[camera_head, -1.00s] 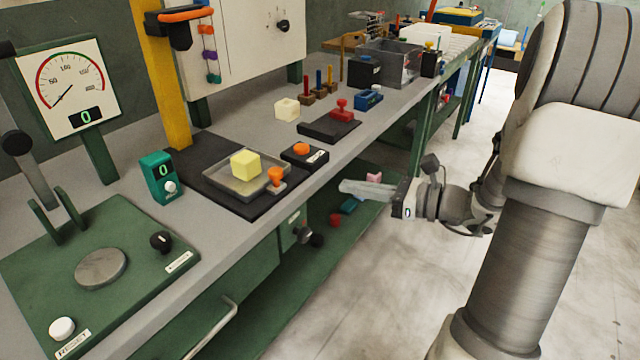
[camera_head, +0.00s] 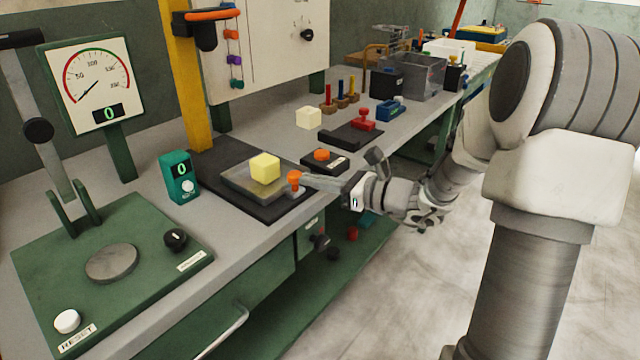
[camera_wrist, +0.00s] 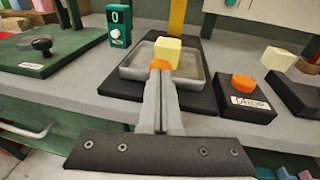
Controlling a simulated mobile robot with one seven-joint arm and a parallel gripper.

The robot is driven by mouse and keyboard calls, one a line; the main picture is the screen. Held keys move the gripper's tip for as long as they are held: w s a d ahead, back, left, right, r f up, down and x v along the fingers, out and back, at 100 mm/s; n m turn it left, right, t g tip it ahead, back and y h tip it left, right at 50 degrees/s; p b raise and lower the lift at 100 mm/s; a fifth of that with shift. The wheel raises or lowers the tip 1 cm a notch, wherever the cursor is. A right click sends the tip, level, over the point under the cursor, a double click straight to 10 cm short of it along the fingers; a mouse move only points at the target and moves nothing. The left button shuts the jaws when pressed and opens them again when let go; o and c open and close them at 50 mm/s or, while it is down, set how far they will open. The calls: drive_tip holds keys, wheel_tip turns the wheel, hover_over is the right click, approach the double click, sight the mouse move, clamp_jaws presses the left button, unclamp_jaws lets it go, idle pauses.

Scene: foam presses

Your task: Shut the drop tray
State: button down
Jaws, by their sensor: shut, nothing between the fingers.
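The drop tray (camera_head: 240,184) is a shallow grey metal tray on a black base plate, with a yellow foam block (camera_head: 265,168) in it. An orange-topped handle (camera_head: 294,178) stands at its near right edge. In the wrist view the tray (camera_wrist: 135,72) lies straight ahead, with the foam block (camera_wrist: 167,50) in it and the orange handle top (camera_wrist: 160,65) at my fingertips. My gripper (camera_head: 304,178) is shut and empty, its tips right at the handle from the front right. It also shows in the wrist view (camera_wrist: 159,78), its fingers covering much of the handle. I cannot tell whether they touch.
A black box with an orange button (camera_head: 321,155) sits just right of the tray. A teal readout box (camera_head: 180,178) stands left, and a yellow post (camera_head: 187,100) behind. A green press base (camera_head: 140,240) fills the bench's left. The aisle floor is clear.

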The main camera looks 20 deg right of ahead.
sight(260, 156)
drive_tip(key=x, duration=0.5)
drive_tip(key=w+d+r+x, duration=0.1)
drive_tip(key=x, duration=0.4)
drive_tip(key=p+x, duration=0.1)
drive_tip(key=x, duration=0.4)
drive_tip(key=shift+w+d+r, duration=0.25)
drive_tip(key=shift+w+r, duration=0.1)
drive_tip(key=shift+w, duration=0.1)
drive_tip(key=shift+w+a+r, duration=0.1)
drive_tip(key=shift+r, duration=0.2)
